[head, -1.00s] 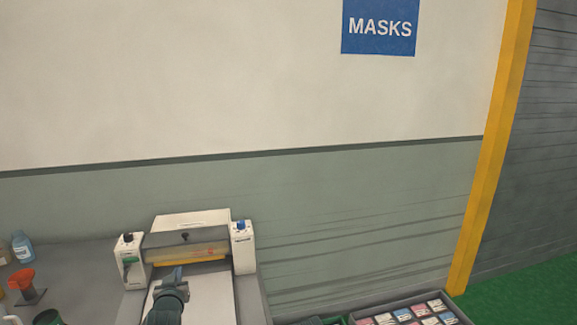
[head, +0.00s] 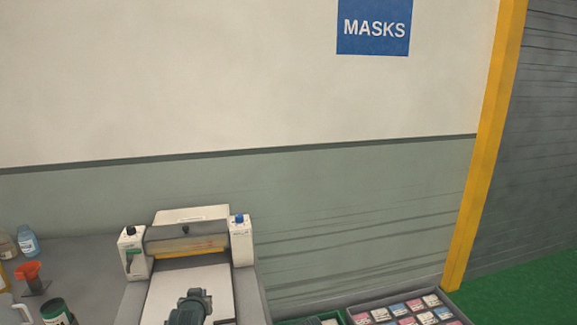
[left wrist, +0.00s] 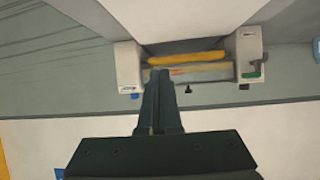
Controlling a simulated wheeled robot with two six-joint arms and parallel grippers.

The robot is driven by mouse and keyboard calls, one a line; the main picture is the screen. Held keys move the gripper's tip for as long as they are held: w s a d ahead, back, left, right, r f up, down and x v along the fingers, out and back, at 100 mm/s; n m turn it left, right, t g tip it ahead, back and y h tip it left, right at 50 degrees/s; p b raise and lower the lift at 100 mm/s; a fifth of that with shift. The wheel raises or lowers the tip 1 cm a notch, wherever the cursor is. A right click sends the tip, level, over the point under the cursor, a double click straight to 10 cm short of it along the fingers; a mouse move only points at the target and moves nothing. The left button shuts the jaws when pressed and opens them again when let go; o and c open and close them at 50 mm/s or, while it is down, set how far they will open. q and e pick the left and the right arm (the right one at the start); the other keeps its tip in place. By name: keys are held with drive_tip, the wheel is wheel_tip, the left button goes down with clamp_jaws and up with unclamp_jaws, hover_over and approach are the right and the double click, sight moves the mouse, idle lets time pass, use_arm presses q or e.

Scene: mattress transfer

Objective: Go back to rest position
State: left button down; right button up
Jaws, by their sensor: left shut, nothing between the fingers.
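My left gripper (head: 190,303) is at the bottom of the head view, over the white bed in front of a white roller machine (head: 187,236). In the left wrist view its two dark fingers (left wrist: 158,78) are together with nothing between them. They point toward the machine's yellow roller, which appears upside down there. My right gripper is in neither view.
A grey counter (head: 85,262) at left holds bottles (head: 27,241), an orange funnel-like piece (head: 28,272) and a dark green container (head: 56,311). A tray (head: 443,297) of several small packs is at lower right. A MASKS sign (head: 374,27) hangs on the wall.

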use_arm(q)
drive_tip(key=s+d+f+m+g+h, duration=0.1)
drive_tip(key=s+d+f+g, duration=0.2)
drive_tip(key=d+f, duration=0.15)
drive_tip(key=s+d+f+m+g+h, duration=0.1)
drive_tip(key=s+d+f+g, duration=0.1)
drive_tip(key=s+d+f, duration=0.3)
drive_tip(key=s+d+f+m+g, duration=0.1)
drive_tip(key=s+d+g, duration=0.2)
drive_tip(key=s, duration=0.3)
drive_tip(key=s+d+m+g+y, duration=0.1)
drive_tip(key=s+d+m+g, duration=0.1)
drive_tip(key=s+d+g, duration=0.2)
drive_tip(key=s+d, duration=0.2)
drive_tip(key=s, duration=0.1)
drive_tip(key=shift+s+f+m, duration=0.3)
drive_tip(key=shift+f, duration=0.05)
